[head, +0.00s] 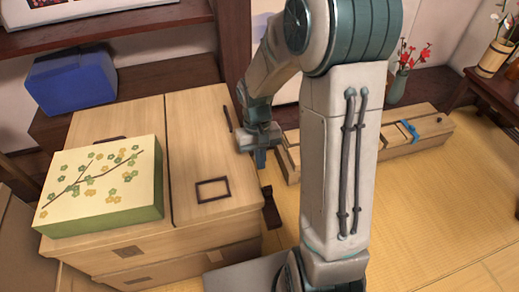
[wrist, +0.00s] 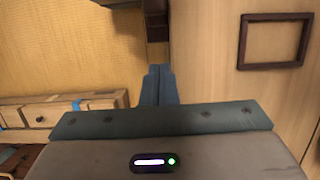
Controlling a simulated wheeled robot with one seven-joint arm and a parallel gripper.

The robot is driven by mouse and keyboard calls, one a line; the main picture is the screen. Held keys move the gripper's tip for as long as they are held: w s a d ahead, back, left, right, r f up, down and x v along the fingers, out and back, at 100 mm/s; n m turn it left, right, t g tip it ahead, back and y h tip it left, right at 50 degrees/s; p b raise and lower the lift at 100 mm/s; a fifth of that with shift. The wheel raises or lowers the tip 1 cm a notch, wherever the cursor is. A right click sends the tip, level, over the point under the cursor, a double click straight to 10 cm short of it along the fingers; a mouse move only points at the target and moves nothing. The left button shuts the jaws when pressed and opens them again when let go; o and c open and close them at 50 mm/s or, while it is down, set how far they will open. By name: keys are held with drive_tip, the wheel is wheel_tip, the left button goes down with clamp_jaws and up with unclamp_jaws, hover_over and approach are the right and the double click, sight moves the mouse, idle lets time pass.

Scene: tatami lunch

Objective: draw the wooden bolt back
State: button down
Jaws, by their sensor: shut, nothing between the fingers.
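A dark wooden piece that looks like the bolt (head: 271,208) sticks out at the right side of the pale wooden chest (head: 185,150). It also shows at the top of the wrist view (wrist: 155,20), partly cut off by the frame edge. My gripper (head: 260,161) is by the chest's right edge, behind the bolt in the head view. Its blue fingers are together and empty in the wrist view (wrist: 157,75), apart from the bolt by a small gap in the picture. I cannot tell whether the fingertips are level with it.
A flowered box (head: 105,185) stands on the chest's left part, with a dark square frame (head: 212,190) on the right part. A long low wooden box (head: 400,135) with a blue band lies on the tatami (head: 440,195) behind my arm. Open tatami lies at the right.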

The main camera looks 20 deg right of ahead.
sight(268, 193)
drive_tip(key=shift+s+f+b, duration=0.15)
drive_tip(key=shift+s+f, duration=0.1)
drive_tip(key=shift+s, duration=0.5)
drive_tip(key=shift+s+f+b, duration=0.2)
drive_tip(key=shift+s+f, duration=0.05)
drive_tip(key=shift+s, duration=0.5)
drive_tip(key=shift+s+f+b, duration=0.15)
drive_tip(key=shift+s+f, duration=0.1)
drive_tip(key=shift+s, duration=0.5)
